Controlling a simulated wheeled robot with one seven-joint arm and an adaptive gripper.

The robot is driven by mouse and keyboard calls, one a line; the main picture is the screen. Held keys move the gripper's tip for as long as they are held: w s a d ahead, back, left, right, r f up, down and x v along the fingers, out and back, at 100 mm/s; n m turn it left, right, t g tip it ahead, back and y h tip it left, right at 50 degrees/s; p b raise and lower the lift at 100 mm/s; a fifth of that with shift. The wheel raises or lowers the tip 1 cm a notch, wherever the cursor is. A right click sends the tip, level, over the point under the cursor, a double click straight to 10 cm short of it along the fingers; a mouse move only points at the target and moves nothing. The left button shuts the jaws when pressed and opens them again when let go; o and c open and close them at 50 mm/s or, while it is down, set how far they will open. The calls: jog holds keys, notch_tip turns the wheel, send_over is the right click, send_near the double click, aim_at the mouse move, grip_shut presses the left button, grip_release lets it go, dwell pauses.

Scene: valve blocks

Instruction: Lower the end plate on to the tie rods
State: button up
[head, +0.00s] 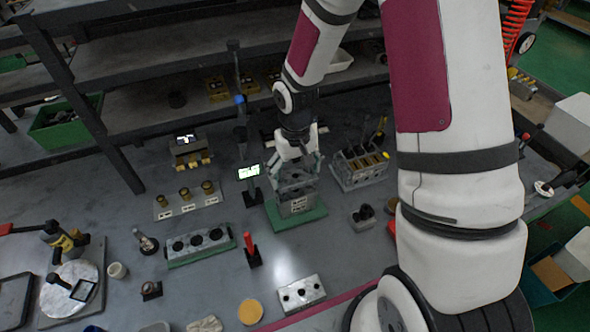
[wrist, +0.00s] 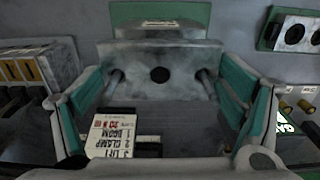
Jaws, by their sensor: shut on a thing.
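My gripper (head: 296,163) points down over the valve block stack (head: 297,207), a grey block with a white label on a green base. In the wrist view, my gripper (wrist: 160,88) has its teal-padded fingers on either side of the grey end plate (wrist: 160,92) and is shut on it. The plate has a dark round hole in its middle. Short dark rod-like parts (wrist: 115,78) show near its two sides; I cannot tell whether these are tie rods in its holes. The gap between plate and stack is hidden.
A block with bores on a green base (head: 200,247) lies left of the stack. A small lit screen (head: 249,172) on a stand is close at its left. A grey rack (head: 358,168) stands right behind it. A red-handled tool (head: 251,250) stands in front.

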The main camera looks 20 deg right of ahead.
aim_at(295, 175)
jog(key=shift+f+b, duration=0.5)
jog(key=shift+f, duration=1)
jog(key=shift+r+p, duration=1.95)
jog(key=shift+r, duration=2.95)
jog(key=shift+f+b, duration=0.3)
jog(key=shift+f, duration=1.65)
